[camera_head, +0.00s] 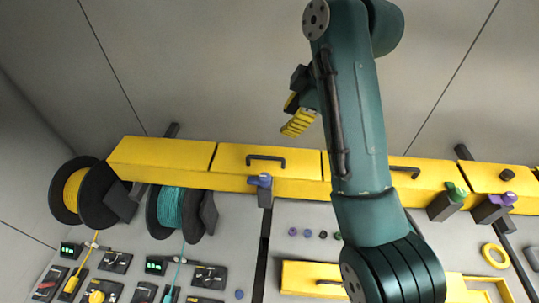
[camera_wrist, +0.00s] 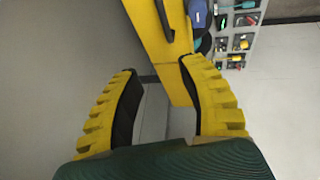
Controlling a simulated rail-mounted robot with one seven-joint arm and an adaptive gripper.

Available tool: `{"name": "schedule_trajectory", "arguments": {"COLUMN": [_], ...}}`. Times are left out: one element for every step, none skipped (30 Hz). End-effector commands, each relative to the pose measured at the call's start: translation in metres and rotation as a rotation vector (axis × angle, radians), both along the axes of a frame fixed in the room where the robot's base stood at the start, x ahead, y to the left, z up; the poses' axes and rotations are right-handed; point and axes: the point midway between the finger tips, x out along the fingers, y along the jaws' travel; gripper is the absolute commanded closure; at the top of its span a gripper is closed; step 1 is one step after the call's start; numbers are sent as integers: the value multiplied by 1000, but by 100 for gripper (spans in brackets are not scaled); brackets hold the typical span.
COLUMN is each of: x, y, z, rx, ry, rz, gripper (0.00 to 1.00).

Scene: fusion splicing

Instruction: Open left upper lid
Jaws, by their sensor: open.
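The left upper lid (camera_head: 235,163) is a yellow panel with a dark bar handle (camera_head: 266,158), in the upper yellow row left of my arm in the head view. It looks closed. My gripper (camera_head: 298,122) has yellow ribbed fingers and is above and to the right of that handle in the picture. In the wrist view my gripper (camera_wrist: 158,68) is open, with nothing between its fingers. A yellow panel (camera_wrist: 150,35) with a dark handle (camera_wrist: 164,18) lies beyond the fingertips there, apart from them.
Another yellow lid with a handle (camera_head: 404,170) is right of my arm. A blue clamp (camera_head: 262,182) stands below the left lid's handle. Yellow (camera_head: 73,192) and teal (camera_head: 171,210) spools hang at the left. The wall above the row is bare.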

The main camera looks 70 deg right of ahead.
Motion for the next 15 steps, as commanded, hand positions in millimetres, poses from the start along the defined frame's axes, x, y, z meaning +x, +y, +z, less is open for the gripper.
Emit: {"name": "schedule_trajectory", "arguments": {"x": [-10, -13, -16, -17, -16, -15, -13, -11, -9, -7, -5, -2, 1, 3, 6], "y": [0, 0, 0, 1, 0, 0, 0, 0, -1, -1, -1, -2, -2, -3, -3], "z": [-1, -2, -3, -5, -6, -9, -12, -16, -21, -25, -30, -37, -42, -47, -54], "rx": [14, 20, 26, 28, 28, 29, 30, 29, 30, 30, 30, 30, 29, 28, 29], "ry": [17, 24, 30, 33, 34, 33, 34, 35, 34, 34, 34, 33, 33, 33, 33], "rz": [6, 11, 16, 18, 19, 19, 20, 20, 20, 19, 18, 18, 19, 18, 19], "gripper": [59, 59, 59, 59, 59, 59, 59, 59, 59, 59, 59, 59, 59, 59, 59]}}
